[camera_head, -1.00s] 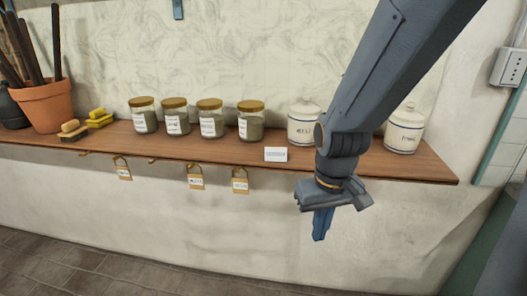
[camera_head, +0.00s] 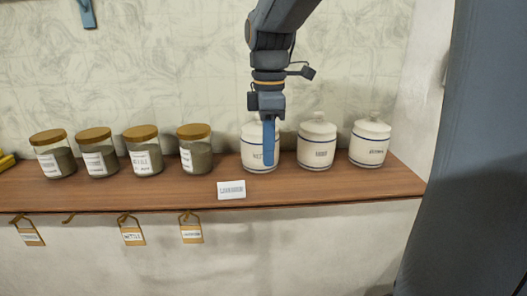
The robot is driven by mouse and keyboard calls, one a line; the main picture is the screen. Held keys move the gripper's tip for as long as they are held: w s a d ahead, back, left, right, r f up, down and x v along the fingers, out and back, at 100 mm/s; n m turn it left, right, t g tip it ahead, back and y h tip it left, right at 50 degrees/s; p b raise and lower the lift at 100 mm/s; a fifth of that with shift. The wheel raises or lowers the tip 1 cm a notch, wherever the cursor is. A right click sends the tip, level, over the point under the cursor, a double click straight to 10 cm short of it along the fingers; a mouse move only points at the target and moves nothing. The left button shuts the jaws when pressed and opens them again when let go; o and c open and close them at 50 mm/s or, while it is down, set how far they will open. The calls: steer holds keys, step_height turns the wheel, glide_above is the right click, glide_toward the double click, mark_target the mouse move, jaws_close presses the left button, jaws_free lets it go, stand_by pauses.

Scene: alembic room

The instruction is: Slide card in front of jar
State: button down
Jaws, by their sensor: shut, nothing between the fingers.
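A small white card (camera_head: 231,189) with dark printed lettering lies near the front edge of the wooden shelf (camera_head: 330,186). Several glass jars with gold lids stand in a row behind and left of it; the nearest jar (camera_head: 195,150) is just behind the card's left side. A white ceramic jar (camera_head: 257,150) with blue bands stands behind the card to the right, partly hidden by my gripper. My gripper (camera_head: 269,153) is shut and empty, pointing down in front of that ceramic jar, to the right of the card and apart from it.
Two more white lidded jars (camera_head: 316,143) (camera_head: 370,141) stand farther right. The shelf front right of the card is clear. The wall rises close behind the jars.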

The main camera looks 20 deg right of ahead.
mark_target(232, 188)
step_height(232, 188, down, 7)
steer(key=shift+s+r+p, duration=0.1)
steer(key=shift+p, duration=0.4)
steer(key=a, duration=0.2)
steer(key=w+a+p, duration=0.1)
steer(key=shift+f, duration=0.25)
steer(key=shift+w+a+f, duration=0.1)
steer(key=shift+w+a, duration=0.05)
steer(key=shift+a, duration=0.3)
